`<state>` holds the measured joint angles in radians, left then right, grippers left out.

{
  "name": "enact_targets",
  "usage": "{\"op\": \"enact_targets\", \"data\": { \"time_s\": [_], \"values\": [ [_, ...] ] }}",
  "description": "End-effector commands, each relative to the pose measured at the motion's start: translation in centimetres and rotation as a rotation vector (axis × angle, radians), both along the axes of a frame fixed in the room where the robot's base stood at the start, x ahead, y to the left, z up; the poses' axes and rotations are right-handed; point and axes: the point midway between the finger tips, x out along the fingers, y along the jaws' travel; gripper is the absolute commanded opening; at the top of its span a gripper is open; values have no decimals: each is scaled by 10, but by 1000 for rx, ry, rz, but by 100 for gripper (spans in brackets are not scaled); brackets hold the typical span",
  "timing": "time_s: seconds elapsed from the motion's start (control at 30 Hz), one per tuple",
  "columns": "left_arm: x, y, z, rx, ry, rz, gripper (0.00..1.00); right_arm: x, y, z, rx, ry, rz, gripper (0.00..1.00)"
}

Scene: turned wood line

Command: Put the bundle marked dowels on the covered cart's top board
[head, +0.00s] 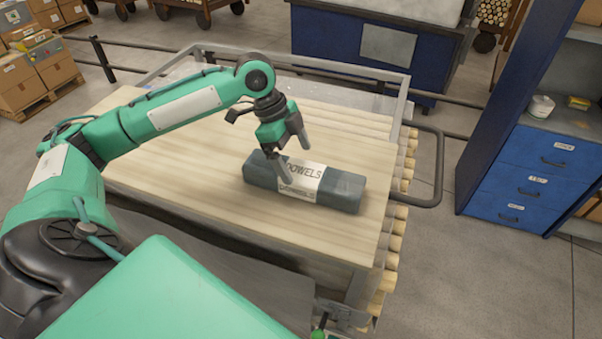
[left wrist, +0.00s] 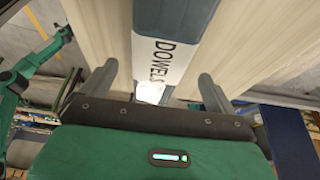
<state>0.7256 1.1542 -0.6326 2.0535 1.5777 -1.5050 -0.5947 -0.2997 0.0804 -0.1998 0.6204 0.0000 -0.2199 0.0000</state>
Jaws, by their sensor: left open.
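The bundle (head: 342,188) is a long dark grey-blue pack with a white label reading DOWELS. It lies flat on the pale top board (head: 190,165) of the covered cart, toward the board's right side. My left gripper (head: 294,163) is open just above the bundle near its label, with nothing visibly gripped. In the left wrist view, the bundle (left wrist: 172,18) runs between the two spread fingers of the left gripper (left wrist: 157,82). From these views I cannot tell whether the fingers touch it. My right gripper is not in view.
Round wood ends (head: 390,262) stick out under the board's right edge. A metal frame (head: 402,95) rises at the cart's back, and a handle loop (head: 438,170) stands at its right. A blue drawer cabinet (head: 525,170) is farther right. Grey floor lies between them.

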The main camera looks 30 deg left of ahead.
Motion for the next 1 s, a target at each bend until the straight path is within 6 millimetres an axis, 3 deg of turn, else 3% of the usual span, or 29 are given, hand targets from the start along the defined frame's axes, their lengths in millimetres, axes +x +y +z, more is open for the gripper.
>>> {"op": "enact_targets", "data": {
  "time_s": [0.2, 0.4, 1.0],
  "values": [
    [-3, 17, 39, 1, -4, 2, 93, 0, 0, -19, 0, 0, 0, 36],
    [-6, 24, 60, -1, -1, 0, 93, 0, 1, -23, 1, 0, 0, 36],
    [-6, 26, 64, 0, 1, 0, 93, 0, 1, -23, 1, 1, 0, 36]
  ]
}}
